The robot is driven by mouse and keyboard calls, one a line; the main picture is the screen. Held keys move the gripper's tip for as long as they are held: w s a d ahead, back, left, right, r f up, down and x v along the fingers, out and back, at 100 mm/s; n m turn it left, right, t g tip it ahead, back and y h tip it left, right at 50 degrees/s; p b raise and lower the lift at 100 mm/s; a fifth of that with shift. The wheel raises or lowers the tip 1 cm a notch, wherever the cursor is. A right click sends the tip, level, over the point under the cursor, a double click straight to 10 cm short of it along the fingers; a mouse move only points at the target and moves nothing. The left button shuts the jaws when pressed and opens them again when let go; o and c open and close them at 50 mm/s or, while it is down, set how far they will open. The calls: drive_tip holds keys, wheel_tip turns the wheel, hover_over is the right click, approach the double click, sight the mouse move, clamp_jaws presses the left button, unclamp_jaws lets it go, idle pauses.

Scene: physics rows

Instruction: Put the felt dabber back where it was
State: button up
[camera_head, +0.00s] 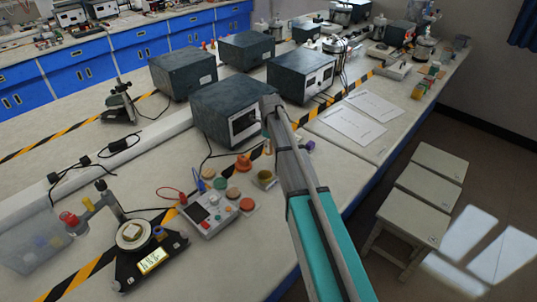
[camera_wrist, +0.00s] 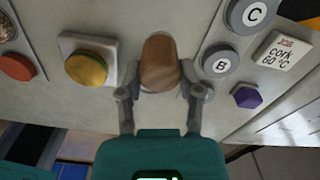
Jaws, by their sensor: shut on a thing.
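In the wrist view my gripper (camera_wrist: 160,76) is shut on a brown wooden piece with a rounded top, which I take to be the felt dabber (camera_wrist: 159,60). A finger lies on each side of it. Its lower end is hidden, so I cannot tell whether it touches the bench. No empty spot clearly marked for the dabber shows.
In the wrist view a yellow-topped piece on a square base (camera_wrist: 86,68) lies left. Grey discs marked B (camera_wrist: 220,62) and C (camera_wrist: 252,14), a job card (camera_wrist: 284,52) and a purple hexagonal piece (camera_wrist: 246,96) lie right. A grey instrument box (camera_head: 232,108) stands behind.

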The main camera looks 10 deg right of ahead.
drive_tip(key=shift+w+f+b, duration=0.45)
drive_tip(key=shift+f+b, duration=0.35)
drive_tip(key=shift+b, duration=0.05)
drive_tip(key=shift+f+b, duration=1.15)
drive_tip(key=shift+f, duration=0.05)
drive_tip(key=shift+f, duration=0.2)
drive_tip(key=o, duration=1)
drive_tip(key=shift+r, duration=0.1)
drive_tip(key=shift+r, duration=0.2)
wheel_tip(320, 180, up, 12)
drive_tip(key=p, duration=1.2)
